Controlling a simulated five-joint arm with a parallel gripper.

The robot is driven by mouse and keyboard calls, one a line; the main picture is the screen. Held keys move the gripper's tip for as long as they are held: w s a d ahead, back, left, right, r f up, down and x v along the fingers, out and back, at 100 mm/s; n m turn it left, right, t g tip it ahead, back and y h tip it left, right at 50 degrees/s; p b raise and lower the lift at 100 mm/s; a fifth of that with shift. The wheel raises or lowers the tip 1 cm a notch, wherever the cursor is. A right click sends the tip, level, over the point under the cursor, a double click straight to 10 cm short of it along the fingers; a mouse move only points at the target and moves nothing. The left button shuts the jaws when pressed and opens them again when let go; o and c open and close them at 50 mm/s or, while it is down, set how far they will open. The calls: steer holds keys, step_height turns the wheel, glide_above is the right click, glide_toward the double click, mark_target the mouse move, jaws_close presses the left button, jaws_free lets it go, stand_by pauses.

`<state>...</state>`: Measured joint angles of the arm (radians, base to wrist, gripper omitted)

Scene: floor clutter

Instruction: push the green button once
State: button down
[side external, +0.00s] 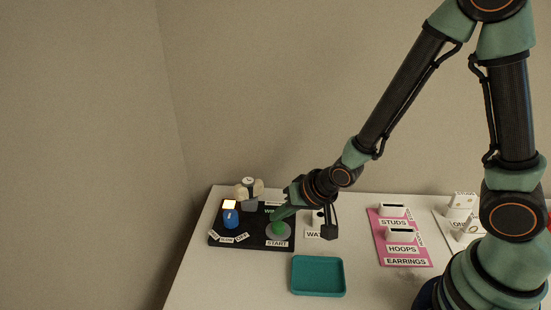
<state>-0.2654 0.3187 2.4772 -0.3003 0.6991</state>
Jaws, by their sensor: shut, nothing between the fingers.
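The green button (278,227) sits on a grey round base (278,236) above a "START" label, on a black panel (252,246) at the left of the table. My gripper (276,217) is shut and empty. It reaches in from the right, with its tips at the top of the button and partly covering it. I cannot tell from this view whether the tips touch the button or are just above it.
A blue knob (230,219) and a lit square (229,204) are on the panel's left. A watch on a beige stand (248,188) is behind. A teal tray (318,276) lies in front. A pink earring board (402,255) is to the right.

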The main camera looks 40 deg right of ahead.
mark_target(282, 226)
steer(key=shift+r, duration=0.2)
steer(key=shift+r, duration=2.5)
steer(key=s+d+r+n+h, duration=0.1)
steer(key=s+d+r+n, duration=0.1)
steer(key=s+d+r, duration=0.3)
steer(key=s+d+r+n+g+h, duration=0.1)
steer(key=s+d+r+n, duration=0.2)
steer(key=r, duration=0.6)
steer(key=shift+s+d+g, duration=0.3)
steer(key=shift+s+d, duration=0.65)
steer(key=shift+d, duration=0.25)
